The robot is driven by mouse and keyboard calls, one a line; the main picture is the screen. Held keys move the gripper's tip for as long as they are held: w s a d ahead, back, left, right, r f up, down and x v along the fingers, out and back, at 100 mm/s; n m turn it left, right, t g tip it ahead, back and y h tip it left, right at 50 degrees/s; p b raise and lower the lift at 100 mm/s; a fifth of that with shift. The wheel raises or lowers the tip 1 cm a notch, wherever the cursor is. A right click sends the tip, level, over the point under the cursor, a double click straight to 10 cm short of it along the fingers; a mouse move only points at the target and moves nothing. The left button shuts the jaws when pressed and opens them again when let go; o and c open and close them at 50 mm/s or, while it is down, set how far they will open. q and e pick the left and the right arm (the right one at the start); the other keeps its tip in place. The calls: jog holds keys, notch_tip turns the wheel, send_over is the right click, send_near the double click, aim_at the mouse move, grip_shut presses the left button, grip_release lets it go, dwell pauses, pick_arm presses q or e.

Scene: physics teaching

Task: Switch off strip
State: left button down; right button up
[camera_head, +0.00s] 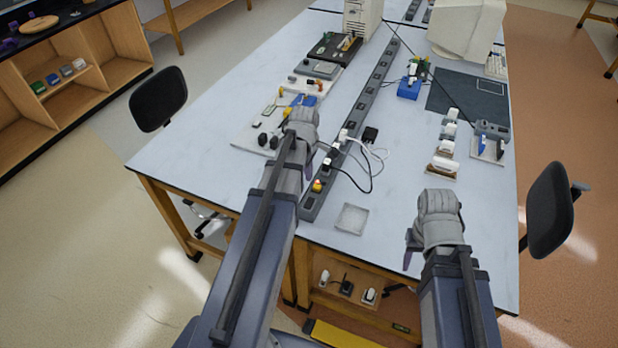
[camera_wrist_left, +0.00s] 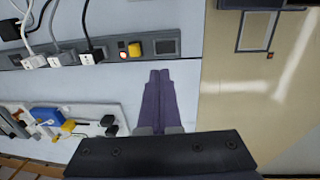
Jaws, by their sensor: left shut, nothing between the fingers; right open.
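The long grey power strip (camera_head: 370,90) runs along the middle of the table, and its near end shows in the left wrist view (camera_wrist_left: 166,46). Several plugs sit in the strip. My left gripper (camera_wrist_left: 160,74) is shut and empty, its purple fingertips just beside the dark end panel in the picture; whether they touch is unclear. In the head view its fingertips are hidden. My right gripper (camera_head: 438,215) is open over the table's right front part.
White plugs with black and white cables (camera_wrist_left: 91,56) crowd the strip beside the button. A white board with parts (camera_wrist_left: 75,128) lies alongside. Adapters (camera_head: 443,165) stand at the right.

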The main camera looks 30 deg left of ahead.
aim_at(311, 200)
pick_arm(q)
jog(key=f+b, duration=0.4)
jog(key=w+f+b, duration=0.1)
jog(key=f+b, duration=0.7)
jog(key=f, duration=0.1)
jog(key=shift+w, duration=0.3)
jog(key=shift+w+f+b, duration=0.1)
jog(key=shift+f+b, duration=0.05)
jog(key=shift+b, duration=0.25)
jog(key=shift+s, duration=0.2)
jog(key=shift+s, duration=0.3)
jog(key=shift+s+r, duration=0.2)
jog(key=shift+s, duration=0.2)
